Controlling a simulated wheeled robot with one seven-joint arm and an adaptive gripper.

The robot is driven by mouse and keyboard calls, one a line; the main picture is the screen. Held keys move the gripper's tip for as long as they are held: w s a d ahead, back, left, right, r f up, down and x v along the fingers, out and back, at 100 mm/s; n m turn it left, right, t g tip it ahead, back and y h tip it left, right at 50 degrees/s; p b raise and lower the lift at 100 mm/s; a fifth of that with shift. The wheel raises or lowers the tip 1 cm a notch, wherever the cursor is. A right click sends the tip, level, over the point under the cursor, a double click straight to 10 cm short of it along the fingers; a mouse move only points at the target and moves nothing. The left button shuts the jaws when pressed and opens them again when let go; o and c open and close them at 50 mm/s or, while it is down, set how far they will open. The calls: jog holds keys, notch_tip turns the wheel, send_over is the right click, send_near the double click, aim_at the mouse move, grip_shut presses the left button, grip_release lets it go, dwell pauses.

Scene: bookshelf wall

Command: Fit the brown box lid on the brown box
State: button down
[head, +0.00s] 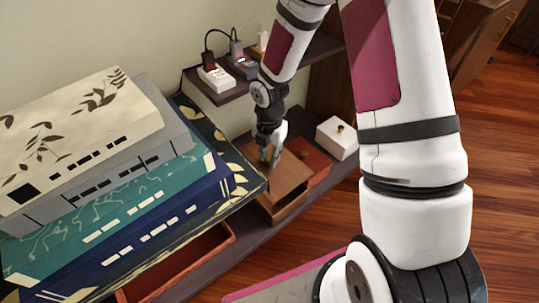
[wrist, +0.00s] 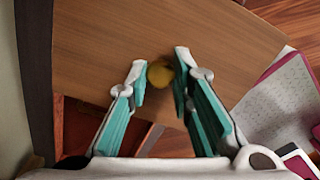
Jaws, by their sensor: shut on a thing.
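The brown box lid (head: 283,184) is a flat wooden panel with a small brass knob (wrist: 160,75). In the wrist view the lid (wrist: 100,45) fills the upper part, and the knob sits between the teal fingertips. My gripper (head: 269,155) is shut on this knob, pointing down; its fingers also show in the wrist view (wrist: 160,72). The brown box (head: 287,208) lies under the lid in the head view, mostly hidden by it. I cannot tell whether the lid is seated or slightly above the box.
A reddish box (head: 313,160) stands close beside, and a white box (head: 338,138) with a brass knob is behind it on the low shelf. Large stacked books (head: 120,170) crowd the left. Chargers (head: 215,76) sit on the upper shelf. Wooden floor (head: 500,150) is open at right.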

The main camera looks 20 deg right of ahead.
aim_at(270, 172)
jog(key=shift+f+b, duration=1.95)
jog(key=shift+f, duration=1)
jog(key=shift+p, duration=0.55)
jog(key=shift+f+b, duration=0.75)
jog(key=shift+f, duration=0.25)
jog(key=c, duration=1.3)
grip_release()
jog(key=shift+c, duration=0.2)
notch_tip(270, 172, up, 12)
